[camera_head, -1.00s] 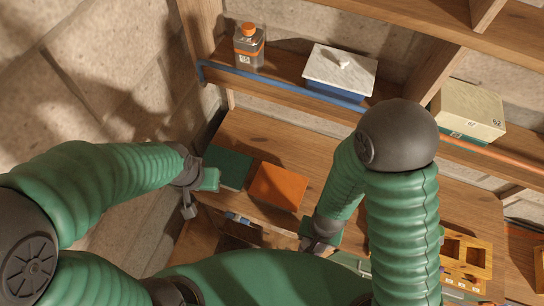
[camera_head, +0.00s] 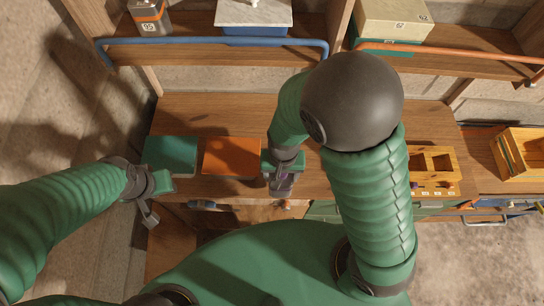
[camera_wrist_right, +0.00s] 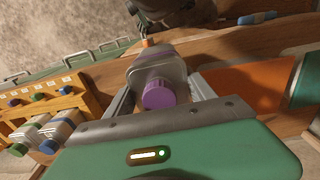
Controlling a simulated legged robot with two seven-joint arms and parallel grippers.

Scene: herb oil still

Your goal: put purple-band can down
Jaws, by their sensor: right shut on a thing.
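My right gripper (camera_head: 281,184) is shut on the purple-band can (camera_head: 284,186), just right of the orange mat near the front edge of the bench. In the right wrist view the can (camera_wrist_right: 158,72) is grey with a purple cap and a purple band, between the two fingers of my right gripper (camera_wrist_right: 160,88). I cannot tell whether its base touches the bench. My left gripper (camera_head: 150,202) is at the bench's front left corner, by the teal mat; its finger opening is not clear.
Shelves with blue (camera_head: 215,42) and orange (camera_head: 450,50) rails run behind.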

